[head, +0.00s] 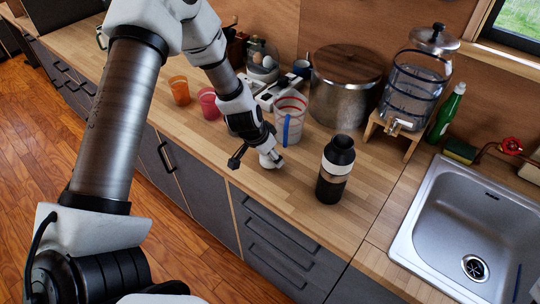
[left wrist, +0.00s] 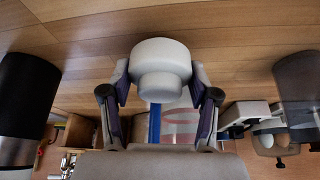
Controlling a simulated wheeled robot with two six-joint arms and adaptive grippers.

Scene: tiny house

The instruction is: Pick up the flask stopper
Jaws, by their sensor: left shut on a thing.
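The flask stopper (head: 270,160) is a small whitish stepped cap. In the left wrist view the stopper (left wrist: 160,62) shows large between the two fingers. My left gripper (head: 262,157) is shut on it near the counter's front edge; I cannot tell whether it touches the wood. The dark flask (head: 333,176), with a black top and a pale brownish band, stands upright to the right of the gripper, apart from it. The flask (left wrist: 24,95) also shows at the left edge of the left wrist view. My right gripper is not in view.
A measuring jug (head: 291,122) with a blue stripe stands close behind the gripper. Behind are a steel pot (head: 338,100), a glass dispenser (head: 408,88) and orange (head: 179,91) and pink (head: 208,104) cups. A sink (head: 437,225) lies right. The counter's front strip is mostly clear.

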